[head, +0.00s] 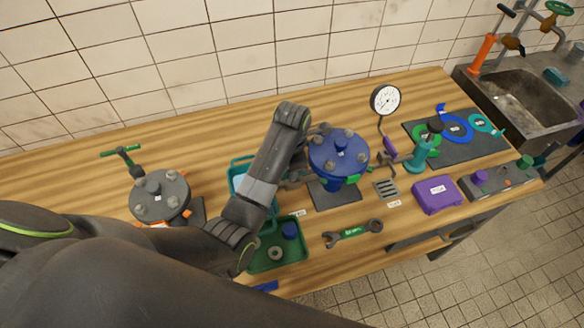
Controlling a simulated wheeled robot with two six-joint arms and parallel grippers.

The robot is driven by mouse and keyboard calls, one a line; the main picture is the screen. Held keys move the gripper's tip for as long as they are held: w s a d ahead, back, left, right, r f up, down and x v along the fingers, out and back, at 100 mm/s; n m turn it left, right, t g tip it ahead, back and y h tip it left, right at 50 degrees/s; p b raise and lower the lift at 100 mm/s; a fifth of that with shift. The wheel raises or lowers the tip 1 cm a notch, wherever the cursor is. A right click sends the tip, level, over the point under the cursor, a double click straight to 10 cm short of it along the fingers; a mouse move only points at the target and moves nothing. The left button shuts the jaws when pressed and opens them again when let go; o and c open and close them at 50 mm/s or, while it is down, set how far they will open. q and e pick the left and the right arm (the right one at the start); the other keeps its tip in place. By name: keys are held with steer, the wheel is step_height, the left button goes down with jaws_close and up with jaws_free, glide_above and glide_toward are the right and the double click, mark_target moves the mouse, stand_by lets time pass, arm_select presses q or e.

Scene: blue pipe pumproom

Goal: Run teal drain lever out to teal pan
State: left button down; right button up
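The teal pan (238,168) is on the bench left of the blue pump (339,156). My arm covers much of it. My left arm comes in from the left, rises over the pan and bends down toward the pump's left side. My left gripper (298,178) appears there, small and partly hidden behind the wrist, so its fingers are unclear. The teal drain lever cannot be made out for certain; the pump's left side is partly hidden by my arm. My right gripper is not in view.
A green tray (298,258) holds a blue cap and a ring. A wrench (352,233), purple box (437,194), gauge (385,100) and teal black-knobbed tool (420,155) are rightward. A grey pump (160,195) stands left. The back of the bench is clear.

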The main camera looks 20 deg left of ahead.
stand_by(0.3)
arm_select(q)
steer(key=c, duration=1.5)
jaws_free()
